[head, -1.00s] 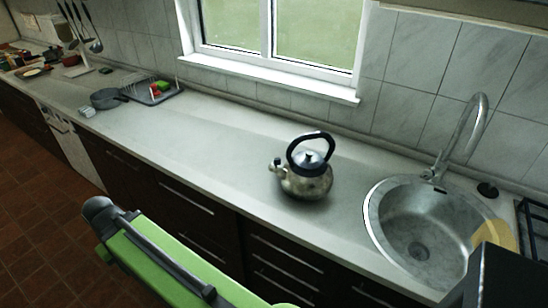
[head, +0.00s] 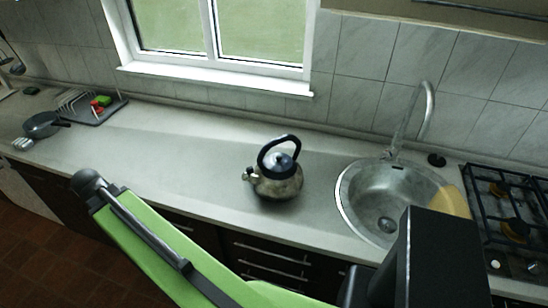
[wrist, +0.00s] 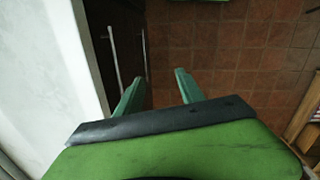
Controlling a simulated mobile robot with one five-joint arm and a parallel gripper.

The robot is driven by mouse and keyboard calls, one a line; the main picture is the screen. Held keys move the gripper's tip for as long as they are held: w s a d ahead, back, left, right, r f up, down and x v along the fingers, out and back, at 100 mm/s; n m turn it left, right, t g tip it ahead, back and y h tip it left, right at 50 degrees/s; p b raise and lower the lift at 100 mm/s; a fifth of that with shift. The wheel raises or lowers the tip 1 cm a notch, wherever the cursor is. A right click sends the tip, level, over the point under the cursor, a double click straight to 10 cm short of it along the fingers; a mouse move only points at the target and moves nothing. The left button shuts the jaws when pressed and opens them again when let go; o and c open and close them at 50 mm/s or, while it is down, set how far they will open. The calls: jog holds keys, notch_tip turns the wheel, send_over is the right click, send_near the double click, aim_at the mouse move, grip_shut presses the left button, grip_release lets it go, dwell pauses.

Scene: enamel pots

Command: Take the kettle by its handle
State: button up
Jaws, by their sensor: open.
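The kettle (head: 277,183) is a metal pot with a dark lid and a black arched handle (head: 278,146). It stands upright on the counter (head: 180,160), left of the sink, with its spout to the left. My gripper shows in the wrist view (wrist: 157,85) with two green fingers spread apart and nothing between them. It points at the tiled floor beside the counter front. My green arm crosses the lower part of the head view, in front of the counter and apart from the kettle. The kettle is not in the wrist view.
A round sink (head: 364,212) with a tall faucet (head: 414,125) is right of the kettle. A gas stove (head: 510,205) is at the far right. A dish rack (head: 91,108) and a dark pan (head: 42,125) stand at the left. The counter between pan and kettle is clear.

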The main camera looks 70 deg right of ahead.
jog(key=s+d+r+n+p, duration=0.1)
jog(key=s+d+r+p, duration=0.1)
jog(key=d+r+p, duration=0.3)
jog(key=s+d+r+n+g+p, duration=0.1)
jog(key=s+d+r, duration=0.25)
jog(key=d, duration=0.35)
jog(key=s+d+r+n+p, duration=0.1)
jog(key=s+d+r+p, duration=0.15)
jog(key=d+r, duration=0.3)
notch_tip(320, 180, up, 12)
jog(key=n+g+p, duration=0.3)
jog(key=n+p, duration=0.2)
jog(key=p, duration=0.6)
send_over(274, 141)
jog(key=w+a, duration=0.2)
jog(key=w, duration=0.3)
jog(key=shift+h, duration=0.4)
jog(key=b+x, duration=1)
jog(key=x, duration=0.1)
jog(key=shift+s+a+f+b, duration=0.1)
jog(key=shift+s+f+b, duration=0.05)
jog(key=shift+f+b, duration=0.2)
jog(key=shift+s+f, duration=0.1)
jog(key=shift+f, duration=0.05)
jog(key=b+x, duration=0.5)
jog(key=shift+d+f, duration=0.15)
jog(key=shift+d, duration=0.1)
jog(key=shift+r, duration=0.2)
grip_shut()
